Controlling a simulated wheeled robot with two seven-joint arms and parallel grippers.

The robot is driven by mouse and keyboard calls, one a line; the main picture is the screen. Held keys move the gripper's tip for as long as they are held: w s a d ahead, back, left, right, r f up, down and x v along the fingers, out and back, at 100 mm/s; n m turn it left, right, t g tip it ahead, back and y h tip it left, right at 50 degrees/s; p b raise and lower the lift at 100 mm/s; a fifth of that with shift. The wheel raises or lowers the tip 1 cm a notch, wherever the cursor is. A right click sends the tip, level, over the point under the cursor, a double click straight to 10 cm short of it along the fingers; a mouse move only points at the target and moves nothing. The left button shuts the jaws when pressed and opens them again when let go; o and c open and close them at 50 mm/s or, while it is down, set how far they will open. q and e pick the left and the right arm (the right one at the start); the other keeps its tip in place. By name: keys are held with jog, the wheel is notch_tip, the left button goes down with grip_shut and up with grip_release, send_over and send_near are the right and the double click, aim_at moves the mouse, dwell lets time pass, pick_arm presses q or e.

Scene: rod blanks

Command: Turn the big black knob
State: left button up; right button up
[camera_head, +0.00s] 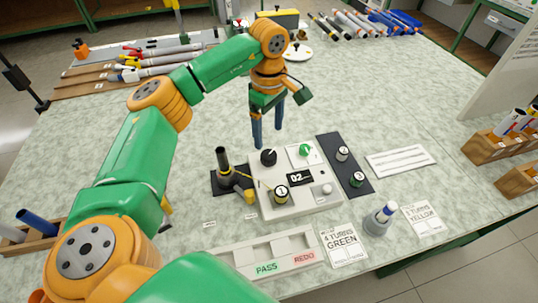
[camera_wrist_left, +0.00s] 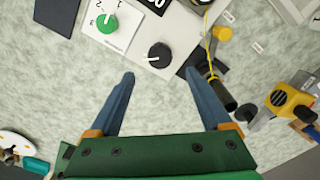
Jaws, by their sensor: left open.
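The big black knob (camera_head: 268,157) is on the back left corner of the light grey control box (camera_head: 305,205). In the left wrist view the knob (camera_wrist_left: 160,54) has a short white pointer mark toward the picture's left. My left gripper (camera_head: 267,137) hangs fingers down above the box's back edge, near the knob. In the left wrist view the gripper (camera_wrist_left: 160,73) is open and empty. The knob is just beyond the fingertips, roughly centred between them, apart from both fingers. My right gripper is not in view.
A green knob (camera_head: 305,150) on a white dial is right of the black knob. A dark stand with an upright black cylinder (camera_head: 223,162) is at left. A counter display (camera_head: 300,178) reads 02. Cards and a PASS/REDO tray (camera_head: 225,262) lie in front. Clear table lies behind the box.

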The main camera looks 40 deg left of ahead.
aim_at(269, 154)
pick_arm(q)
jog(key=shift+w+f, duration=0.1)
jog(key=shift+f, duration=1.25)
notch_tip(269, 154, down, 5)
jog(key=shift+f+p, duration=0.15)
jog(key=shift+p, duration=0.15)
jog(key=shift+f, duration=0.15)
grip_shut()
jog(key=shift+n, duration=2)
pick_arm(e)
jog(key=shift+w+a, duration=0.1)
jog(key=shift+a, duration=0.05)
pick_arm(q)
grip_release()
